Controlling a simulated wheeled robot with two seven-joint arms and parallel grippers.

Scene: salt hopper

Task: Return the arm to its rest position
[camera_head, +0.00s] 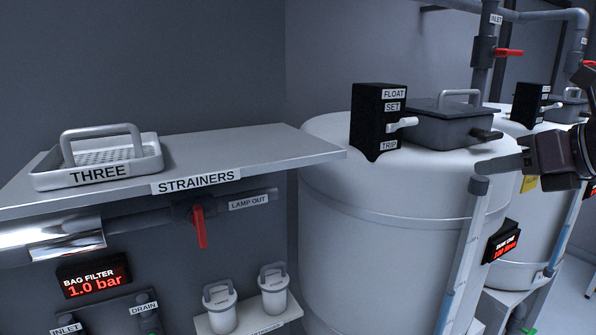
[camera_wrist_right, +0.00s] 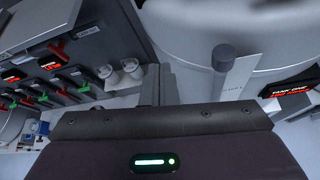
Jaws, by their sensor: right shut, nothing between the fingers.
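My right gripper (camera_head: 503,163) comes in from the right edge in the head view, in front of the white tank (camera_head: 375,235). Its fingers point left and are shut with nothing between them. They are just above and right of the grey cap of the tank's sight tube (camera_head: 480,186), and I cannot tell whether they touch it. In the right wrist view the gripper body fills the bottom and the capped tube (camera_wrist_right: 223,60) stands beyond it. My left gripper is not in view.
A black float switch box (camera_head: 379,120) and a grey hatch (camera_head: 452,122) sit on the tank top. A shelf (camera_head: 240,150) at left holds a strainer tray (camera_head: 97,160). A second tank (camera_head: 530,170) stands at right. A red-handled valve (camera_head: 199,225) hangs below the shelf.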

